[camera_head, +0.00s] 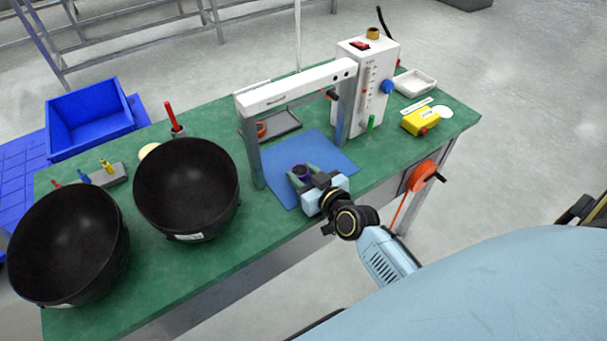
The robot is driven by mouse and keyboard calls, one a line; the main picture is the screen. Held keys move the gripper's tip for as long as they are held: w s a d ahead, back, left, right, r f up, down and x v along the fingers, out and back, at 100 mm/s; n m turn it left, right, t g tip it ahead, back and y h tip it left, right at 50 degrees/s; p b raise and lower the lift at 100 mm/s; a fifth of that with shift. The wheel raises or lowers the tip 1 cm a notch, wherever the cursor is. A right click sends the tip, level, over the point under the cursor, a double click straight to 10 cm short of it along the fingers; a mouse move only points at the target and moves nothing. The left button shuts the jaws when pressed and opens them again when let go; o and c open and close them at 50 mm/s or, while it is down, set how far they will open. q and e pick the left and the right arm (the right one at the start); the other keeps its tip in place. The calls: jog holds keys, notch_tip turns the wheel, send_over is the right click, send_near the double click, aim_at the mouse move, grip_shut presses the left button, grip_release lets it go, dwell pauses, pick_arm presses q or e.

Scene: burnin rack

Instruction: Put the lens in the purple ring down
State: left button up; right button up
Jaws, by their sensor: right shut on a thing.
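The lens in the purple ring (300,170) shows as a small dark purple round thing over the blue mat (336,150). My right gripper (303,172) is shut on it, with a finger on each side. The gripper reaches in from the lower right, at the mat's front part, just right of the white frame's near post. I cannot tell whether the ring touches the mat or hangs a little above it. My left gripper is not in view.
A white arch frame (296,86) spans the mat, beside a white box with a gauge (365,85). Two large black bowls (187,187) stand at the left. A yellow device (420,121) lies at the right. The green table (262,238) is bare along its front.

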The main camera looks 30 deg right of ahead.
jog(key=o, duration=0.9)
jog(key=shift+f, duration=0.1)
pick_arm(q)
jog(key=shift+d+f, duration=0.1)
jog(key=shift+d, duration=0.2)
pick_arm(e)
jog(key=shift+o, duration=0.2)
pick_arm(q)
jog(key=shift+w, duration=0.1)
pick_arm(e)
jog(key=shift+r, duration=0.2)
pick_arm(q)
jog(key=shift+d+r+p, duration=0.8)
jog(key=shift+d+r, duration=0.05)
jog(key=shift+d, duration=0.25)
pick_arm(e)
jog(key=v, duration=1.2)
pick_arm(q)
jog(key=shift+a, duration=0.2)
